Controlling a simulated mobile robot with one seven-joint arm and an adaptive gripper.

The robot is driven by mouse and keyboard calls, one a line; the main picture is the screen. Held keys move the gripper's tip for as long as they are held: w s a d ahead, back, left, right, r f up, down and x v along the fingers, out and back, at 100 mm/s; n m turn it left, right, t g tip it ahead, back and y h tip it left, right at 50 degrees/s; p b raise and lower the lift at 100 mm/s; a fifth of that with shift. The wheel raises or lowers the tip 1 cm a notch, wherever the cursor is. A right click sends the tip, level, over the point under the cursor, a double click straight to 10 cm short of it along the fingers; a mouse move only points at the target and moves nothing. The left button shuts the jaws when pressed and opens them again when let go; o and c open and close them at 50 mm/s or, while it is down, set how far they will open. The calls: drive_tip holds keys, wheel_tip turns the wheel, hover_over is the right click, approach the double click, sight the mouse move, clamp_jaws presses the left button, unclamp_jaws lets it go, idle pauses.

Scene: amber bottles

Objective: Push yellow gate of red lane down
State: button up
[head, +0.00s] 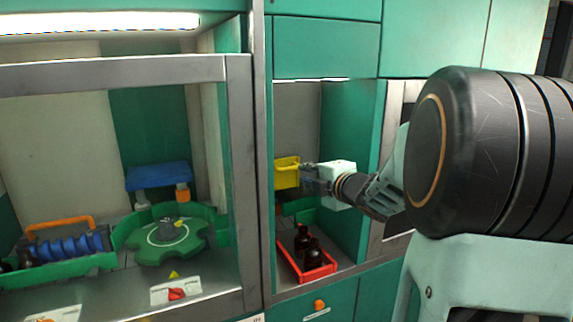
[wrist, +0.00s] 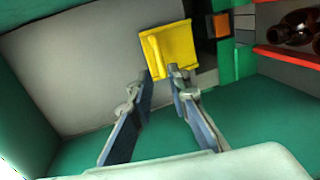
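The yellow gate (head: 286,172) is a small yellow box-like piece, raised in the right-hand bay above the red lane (head: 319,273). In the wrist view the yellow gate (wrist: 175,42) is just beyond my fingertips, with a raised yellow bar on its left part. My gripper (head: 308,178) is at the right side of the gate in the head view.
Dark amber bottles (head: 312,250) stand in the red lane, and bottles (wrist: 290,27) also show at the wrist view's upper right. A steel post (head: 240,150) separates the left bay, with its green star wheel (head: 150,248). A green wall (head: 345,180) bounds the bay at right.

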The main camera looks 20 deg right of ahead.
sight(291, 169)
drive_tip(key=x, duration=1.1)
drive_tip(key=shift+a+r+p, duration=0.1)
drive_tip(key=shift+a+p, duration=0.1)
drive_tip(key=shift+p, duration=0.15)
clamp_jaws()
